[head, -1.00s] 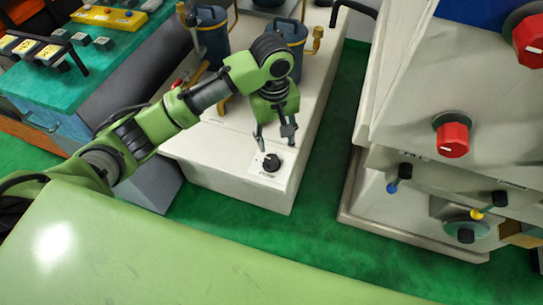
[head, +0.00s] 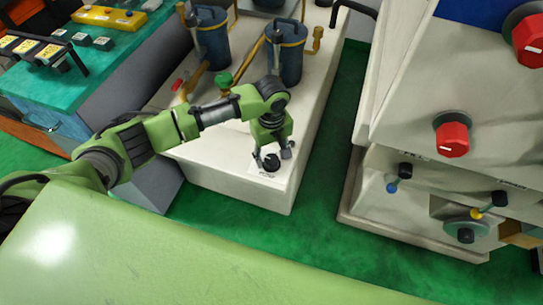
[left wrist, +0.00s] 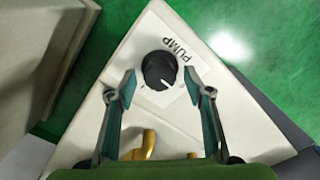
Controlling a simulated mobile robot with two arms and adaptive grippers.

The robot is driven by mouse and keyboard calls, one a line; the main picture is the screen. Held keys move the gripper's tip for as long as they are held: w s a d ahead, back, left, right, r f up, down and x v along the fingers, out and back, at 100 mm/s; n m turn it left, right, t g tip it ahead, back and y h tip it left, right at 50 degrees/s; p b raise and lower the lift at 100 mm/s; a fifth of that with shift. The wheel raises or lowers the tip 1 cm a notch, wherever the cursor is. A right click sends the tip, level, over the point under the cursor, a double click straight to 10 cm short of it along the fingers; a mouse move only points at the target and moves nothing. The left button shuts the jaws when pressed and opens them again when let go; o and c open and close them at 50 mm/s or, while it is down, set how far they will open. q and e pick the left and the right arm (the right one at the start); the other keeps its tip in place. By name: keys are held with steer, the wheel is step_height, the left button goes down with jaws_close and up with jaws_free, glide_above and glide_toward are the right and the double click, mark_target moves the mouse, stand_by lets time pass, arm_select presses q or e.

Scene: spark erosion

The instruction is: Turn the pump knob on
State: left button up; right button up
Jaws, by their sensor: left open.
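The black pump knob (head: 271,162) sits on a white label near the front corner of the white pump unit (head: 240,182). In the left wrist view the knob (left wrist: 159,69) stands between the fingers, with a white pointer mark, beside the printed word PUMP (left wrist: 176,49). My left gripper (head: 272,157) is open, pointing down, with one finger on each side of the knob. In the left wrist view a gap shows between the knob and each fingertip of the left gripper (left wrist: 160,84). My right gripper is not in view.
Blue filter canisters (head: 285,52) with yellow pipes and a green valve handle (head: 224,80) stand on the unit behind my arm. A machine with red knobs (head: 452,139) stands at the right. A teal-topped bench (head: 120,45) is at the left. Green floor lies between.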

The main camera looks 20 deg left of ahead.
arm_select(q)
steer(key=shift+f, duration=0.4)
